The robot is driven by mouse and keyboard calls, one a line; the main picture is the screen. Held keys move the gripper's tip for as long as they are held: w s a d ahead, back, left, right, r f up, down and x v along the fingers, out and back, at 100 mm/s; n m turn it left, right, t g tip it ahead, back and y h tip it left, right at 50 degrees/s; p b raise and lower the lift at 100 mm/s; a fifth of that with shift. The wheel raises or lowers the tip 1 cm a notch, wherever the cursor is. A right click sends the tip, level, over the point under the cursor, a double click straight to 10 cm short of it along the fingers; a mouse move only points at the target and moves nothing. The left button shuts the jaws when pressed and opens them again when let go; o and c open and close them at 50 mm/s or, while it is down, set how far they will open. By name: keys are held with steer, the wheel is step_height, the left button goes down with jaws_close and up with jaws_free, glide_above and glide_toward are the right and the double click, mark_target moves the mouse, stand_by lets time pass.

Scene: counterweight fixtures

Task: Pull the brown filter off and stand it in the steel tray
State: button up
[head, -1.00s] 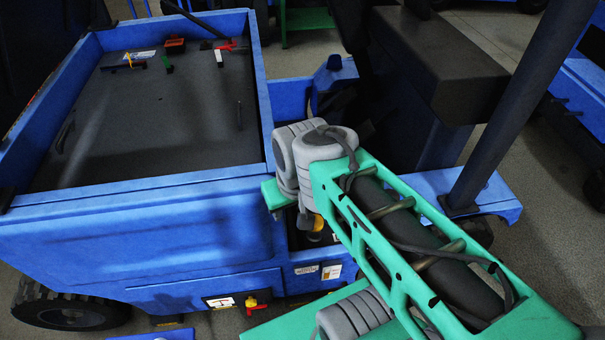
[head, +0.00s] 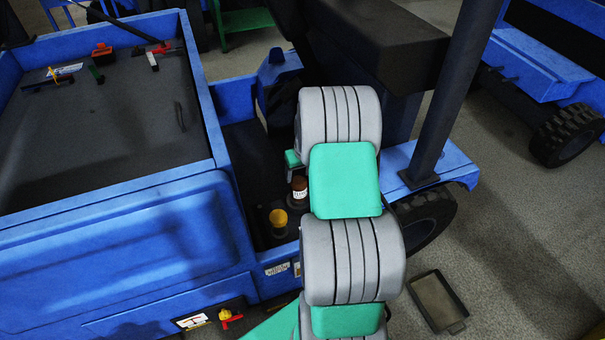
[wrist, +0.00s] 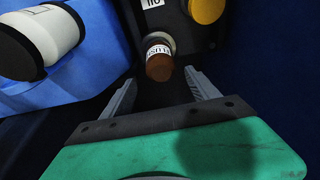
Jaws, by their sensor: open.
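The brown filter (head: 299,187) stands upright in the recess of the blue vehicle in the head view, beside my arm. It has a white label band and also shows in the wrist view (wrist: 159,66), seated in a pale ring at its far end. My gripper (wrist: 163,90) is open, its two grey fingers apart and pointing toward the filter, which shows beyond and between the fingertips. Nothing is between the fingers. In the head view my arm hides most of the gripper. The steel tray (head: 421,276) is on the floor at the lower right and looks empty.
A yellow cap (head: 278,219) is next to the filter, also in the wrist view (wrist: 206,9). Blue walls enclose the recess. A white cylinder with a black end (wrist: 45,40) is at the wrist view's upper left. A black tyre (head: 428,222) stands near the tray.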

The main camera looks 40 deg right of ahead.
mark_target(300, 183)
steer(key=b+x, duration=0.5)
steer(key=x, duration=0.3)
steer(key=shift+w+f+b, duration=0.1)
steer(key=shift+f+b, duration=0.25)
steer(key=shift+b, duration=0.05)
jaws_close()
stand_by(0.3)
steer(key=shift+r, duration=0.1)
